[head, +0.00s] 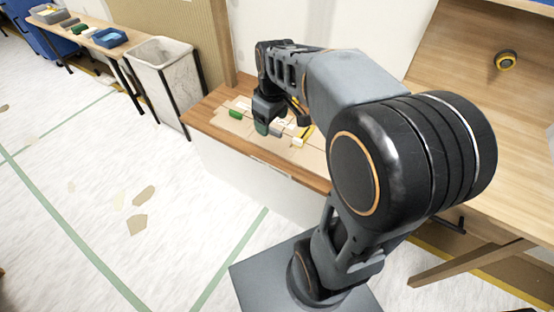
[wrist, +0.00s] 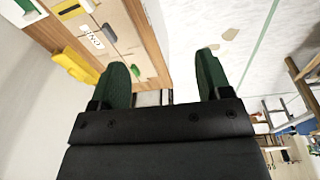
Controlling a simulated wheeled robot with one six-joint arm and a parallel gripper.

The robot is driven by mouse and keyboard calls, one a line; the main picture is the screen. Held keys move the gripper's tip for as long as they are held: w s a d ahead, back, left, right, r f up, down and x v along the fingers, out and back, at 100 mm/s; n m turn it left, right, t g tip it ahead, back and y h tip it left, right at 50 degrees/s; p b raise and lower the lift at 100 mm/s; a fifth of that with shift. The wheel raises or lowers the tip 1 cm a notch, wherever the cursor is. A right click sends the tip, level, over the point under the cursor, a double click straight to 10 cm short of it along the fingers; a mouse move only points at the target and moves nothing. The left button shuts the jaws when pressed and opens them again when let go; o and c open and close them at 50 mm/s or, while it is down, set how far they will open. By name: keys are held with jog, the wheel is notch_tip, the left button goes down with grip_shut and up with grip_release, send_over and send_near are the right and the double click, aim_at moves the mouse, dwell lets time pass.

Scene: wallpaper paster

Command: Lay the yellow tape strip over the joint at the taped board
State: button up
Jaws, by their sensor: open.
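The board of pale cardboard-like pieces (head: 238,125) lies on a wooden worktop; it also shows at the upper left of the wrist view (wrist: 118,30). A yellow piece (head: 305,132) is at its right side in the head view. The wrist view shows a larger yellow piece (wrist: 76,66) beside the board and a small yellow and dark one (wrist: 68,9) on it. I cannot tell which is the tape strip, and the joint is not clear. My gripper (wrist: 162,82) is open, its dark green fingers apart with nothing between them, above the worktop's front edge.
A green piece (head: 236,114) lies on the left of the board, and a white block (head: 298,141) on the right. A white-lined bin (head: 160,70) stands left of the worktop (head: 205,105). The floor in front is open, with scraps (head: 138,224).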

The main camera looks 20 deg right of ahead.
jog(key=s+a+f+m, duration=0.1)
jog(key=s+m, duration=0.1)
jog(key=s, duration=0.3)
jog(key=s+a+f+m+t, duration=0.1)
jog(key=s+a+f+m, duration=0.1)
jog(key=s, duration=0.3)
jog(key=shift+s+a+f+m+t, duration=0.15)
jog(key=shift+s+f+m+t, duration=0.15)
jog(key=shift+m, duration=0.5)
